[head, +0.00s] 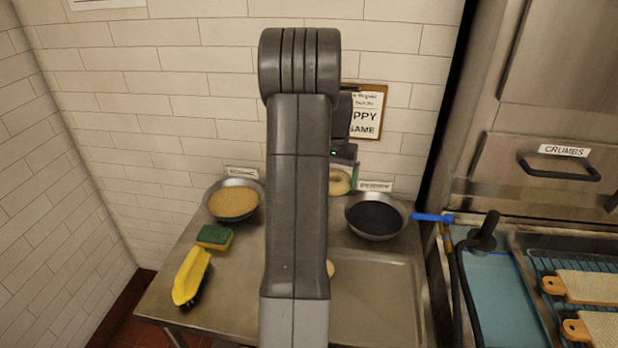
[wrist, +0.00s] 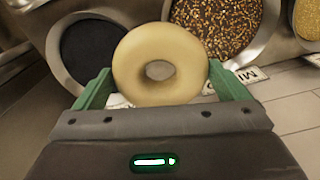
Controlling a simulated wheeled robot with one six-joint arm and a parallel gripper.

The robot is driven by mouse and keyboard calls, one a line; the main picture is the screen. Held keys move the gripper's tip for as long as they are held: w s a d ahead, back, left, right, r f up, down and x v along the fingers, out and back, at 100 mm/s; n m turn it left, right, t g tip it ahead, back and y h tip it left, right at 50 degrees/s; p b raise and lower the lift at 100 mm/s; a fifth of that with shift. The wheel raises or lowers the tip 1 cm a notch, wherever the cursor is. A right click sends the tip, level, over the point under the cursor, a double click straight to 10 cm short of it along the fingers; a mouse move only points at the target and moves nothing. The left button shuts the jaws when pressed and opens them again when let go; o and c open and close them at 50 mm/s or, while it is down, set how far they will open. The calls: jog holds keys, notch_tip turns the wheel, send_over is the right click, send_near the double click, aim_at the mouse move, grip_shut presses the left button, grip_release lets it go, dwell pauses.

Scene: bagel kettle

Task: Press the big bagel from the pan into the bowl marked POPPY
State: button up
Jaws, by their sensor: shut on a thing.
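My gripper (head: 343,172) is shut on a plain pale bagel (wrist: 130,75), gripped between its green fingers in the wrist view. In the head view the held bagel (head: 340,186) hangs above the back of the counter, to the left of and behind the POPPY bowl. The POPPY bowl (head: 376,237) is steel, holds black seeds and has a POPPY label (head: 375,186) behind it. The same black-seed bowl (wrist: 55,60) is at left in the wrist view, apart from the bagel. A pale rounded piece (head: 331,268) peeks out beside my arm over the pan; the rest is hidden.
A bowl of tan seeds (head: 233,202) stands left. A mixed-seed bowl (wrist: 232,60) shows in the wrist view; my arm hides it in the head view. A blue-handled tool (head: 430,217) is right of the POPPY bowl.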

jog(key=s+d+m+p, duration=0.2)
jog(key=s+d+p, duration=0.2)
jog(key=d, duration=0.9)
jog(key=shift+w+f+b, duration=0.15)
jog(key=shift+f+b, duration=2.95)
jog(key=shift+f, duration=2.15)
jog(key=shift+f, duration=0.35)
jog(key=shift+r, duration=0.15)
notch_tip(320, 180, up, 10)
jog(key=p, duration=0.5)
